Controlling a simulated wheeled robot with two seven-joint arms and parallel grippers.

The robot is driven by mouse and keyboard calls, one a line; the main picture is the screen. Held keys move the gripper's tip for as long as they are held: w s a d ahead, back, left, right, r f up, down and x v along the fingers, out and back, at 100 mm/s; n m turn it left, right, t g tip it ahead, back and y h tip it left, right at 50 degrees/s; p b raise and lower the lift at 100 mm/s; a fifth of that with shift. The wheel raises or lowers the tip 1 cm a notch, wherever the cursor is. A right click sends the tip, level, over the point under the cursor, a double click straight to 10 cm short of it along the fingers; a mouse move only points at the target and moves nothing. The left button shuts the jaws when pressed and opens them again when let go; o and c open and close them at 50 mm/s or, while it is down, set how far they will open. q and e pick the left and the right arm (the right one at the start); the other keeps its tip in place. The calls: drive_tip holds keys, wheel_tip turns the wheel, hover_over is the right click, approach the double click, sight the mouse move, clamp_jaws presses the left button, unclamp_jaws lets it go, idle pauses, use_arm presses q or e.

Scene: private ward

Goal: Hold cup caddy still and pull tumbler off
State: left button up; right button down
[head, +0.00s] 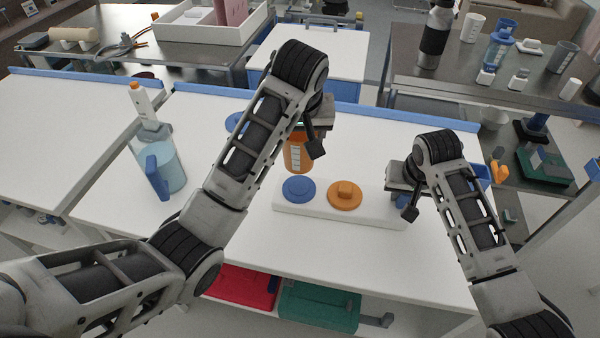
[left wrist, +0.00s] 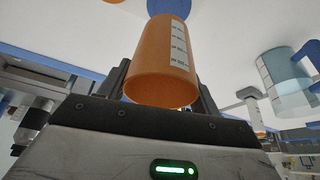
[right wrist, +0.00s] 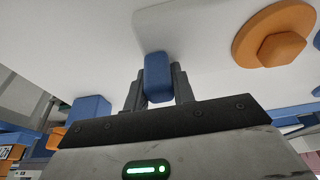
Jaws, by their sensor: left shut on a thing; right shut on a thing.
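The cup caddy (head: 370,213) is a low white block on the white table, with a blue disc (head: 298,189) and an orange disc with a raised knob (head: 345,194) on top. My right gripper (right wrist: 158,85) is shut on a blue grip piece (right wrist: 158,77) at the caddy's right end; in the head view the arm hides this piece. The orange tumbler (head: 298,153) has a pale marked strip. It shows large in the left wrist view (left wrist: 163,65), between the fingers of my left gripper (left wrist: 163,85), which is shut on it. I cannot tell whether its lower end touches anything.
A light-blue jug with a blue handle (head: 158,172) stands left of my left arm. A blue round thing (head: 235,122) lies behind that arm. A blue rail (head: 385,114) runs along the table's back edge. Red (head: 243,286) and green (head: 318,307) boxes lie below the front edge.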

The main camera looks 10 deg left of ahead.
drive_tip(key=shift+s+f, duration=0.15)
drive_tip(key=shift+f, duration=0.05)
use_arm(q)
drive_tip(key=a, duration=1.2)
use_arm(e)
drive_tip(key=shift+r, duration=0.15)
idle(0.6)
drive_tip(key=shift+c, duration=0.2)
unclamp_jaws()
drive_tip(key=shift+r, duration=0.15)
drive_tip(key=shift+s+d, duration=0.2)
drive_tip(key=shift+s, duration=4.15)
